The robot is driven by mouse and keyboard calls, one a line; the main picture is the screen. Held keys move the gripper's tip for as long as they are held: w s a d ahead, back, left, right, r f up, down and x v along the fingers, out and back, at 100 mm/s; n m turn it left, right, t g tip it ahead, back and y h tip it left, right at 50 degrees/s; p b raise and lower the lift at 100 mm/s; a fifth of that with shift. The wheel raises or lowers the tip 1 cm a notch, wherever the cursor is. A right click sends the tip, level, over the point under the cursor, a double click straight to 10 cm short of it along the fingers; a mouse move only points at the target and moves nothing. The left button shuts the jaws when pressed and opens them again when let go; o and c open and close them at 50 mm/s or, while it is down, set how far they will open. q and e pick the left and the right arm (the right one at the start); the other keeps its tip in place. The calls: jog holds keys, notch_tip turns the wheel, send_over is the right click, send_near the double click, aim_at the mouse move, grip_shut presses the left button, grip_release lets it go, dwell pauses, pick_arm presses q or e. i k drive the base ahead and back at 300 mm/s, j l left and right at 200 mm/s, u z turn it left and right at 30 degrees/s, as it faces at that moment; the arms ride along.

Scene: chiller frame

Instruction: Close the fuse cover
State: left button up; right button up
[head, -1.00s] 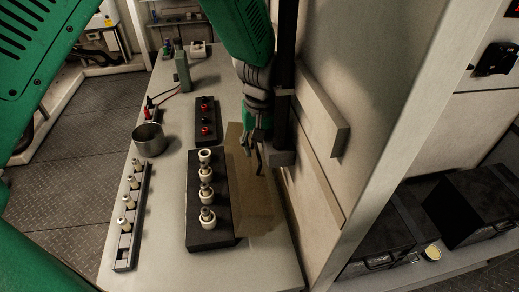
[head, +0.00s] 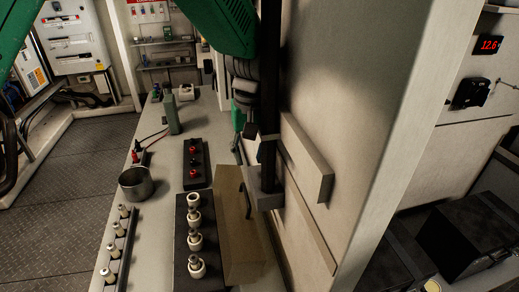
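The fuse cover (head: 236,235) is a see-through brownish panel along the right side of the black fuse block (head: 182,262). Its dark curved handle (head: 243,200) shows near its upper right. The cover is not over the white fuses (head: 195,240), which stand exposed in a row on the block. My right gripper is not in view.
A black post with a bracket (head: 266,198) and a cabinet wall (head: 350,110) stand close on the right. On the bench are a metal cup (head: 136,183), a terminal block with red posts (head: 195,162) and a rail of spare fuses (head: 118,245).

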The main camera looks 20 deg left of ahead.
aim_at(240, 274)
jog(key=k, duration=1)
